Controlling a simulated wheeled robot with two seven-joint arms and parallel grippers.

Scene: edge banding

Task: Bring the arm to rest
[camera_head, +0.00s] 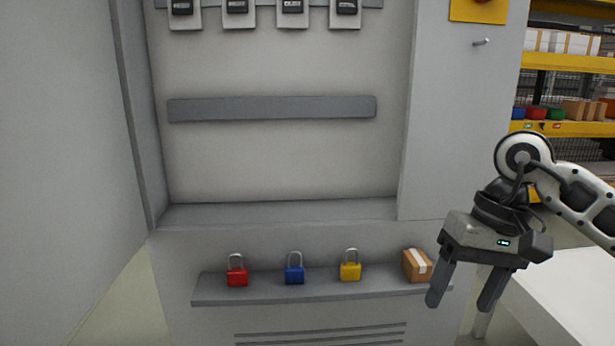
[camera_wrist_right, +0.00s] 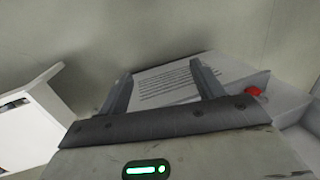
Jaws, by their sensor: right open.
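My right gripper (camera_head: 466,290) hangs at the right of the head view, fingers pointing down, in front of the right end of the grey shelf (camera_head: 322,293). Its two fingers are apart with nothing between them. My left gripper is not in either view.
On the shelf stand a red padlock (camera_head: 237,276), a blue padlock (camera_head: 294,273), a yellow padlock (camera_head: 350,271) and a cardboard box (camera_head: 416,266) close to my right gripper. A white table (camera_head: 565,300) is at the lower right. Racks (camera_head: 570,128) stand behind.

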